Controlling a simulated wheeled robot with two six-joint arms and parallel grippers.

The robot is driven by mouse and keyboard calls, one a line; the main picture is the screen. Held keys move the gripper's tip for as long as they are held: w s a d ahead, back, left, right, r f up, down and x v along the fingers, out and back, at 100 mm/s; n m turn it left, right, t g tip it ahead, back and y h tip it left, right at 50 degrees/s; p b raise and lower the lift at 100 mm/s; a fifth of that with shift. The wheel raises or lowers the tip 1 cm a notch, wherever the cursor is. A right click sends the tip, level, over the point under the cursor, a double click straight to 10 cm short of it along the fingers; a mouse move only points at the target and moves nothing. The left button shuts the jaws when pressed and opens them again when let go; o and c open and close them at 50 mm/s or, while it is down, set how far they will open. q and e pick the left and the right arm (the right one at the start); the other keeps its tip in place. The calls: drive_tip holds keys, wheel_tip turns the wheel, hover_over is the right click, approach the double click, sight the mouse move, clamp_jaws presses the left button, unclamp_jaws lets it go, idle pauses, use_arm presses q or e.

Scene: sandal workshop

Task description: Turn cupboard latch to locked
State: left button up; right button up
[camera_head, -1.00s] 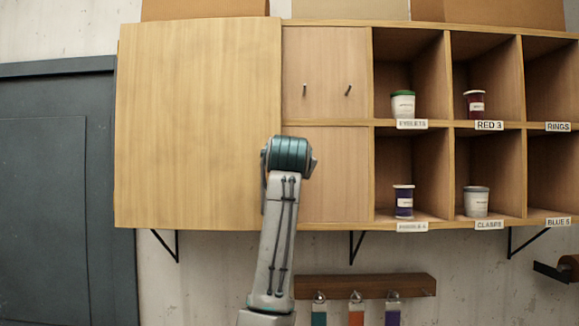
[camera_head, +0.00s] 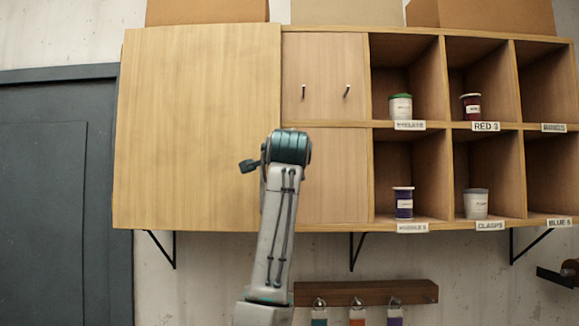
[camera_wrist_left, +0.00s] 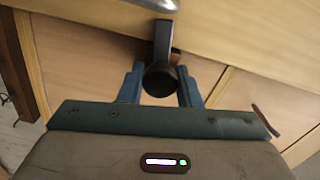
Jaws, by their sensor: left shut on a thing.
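The cupboard (camera_head: 197,120) is a pale wooden wall unit with a wide door panel at the left. In the left wrist view the latch (camera_wrist_left: 162,42) is a black lever with a round knob end, standing out from the wood between the two teal fingers of my left gripper (camera_wrist_left: 160,72). The gripper is shut on it. In the head view my left wrist covers the gripper and latch. A dark knobbed piece (camera_head: 249,166) sticks out left of the wrist; I cannot tell whether it is the latch or part of my wrist. My right gripper is not in view.
Two small handles (camera_head: 325,92) stand out from the panel beside the door. Open compartments at the right hold several pots, such as a green-lidded one (camera_head: 400,107). A hook rail (camera_head: 365,292) hangs below. A dark door (camera_head: 45,200) is at the left.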

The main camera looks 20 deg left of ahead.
use_arm(q)
drive_tip(key=shift+f+m+b, duration=0.1)
drive_tip(key=shift+m+b, duration=0.25)
drive_tip(key=shift+m, duration=0.65)
drive_tip(key=o, duration=0.9)
drive_tip(key=shift+d, duration=0.1)
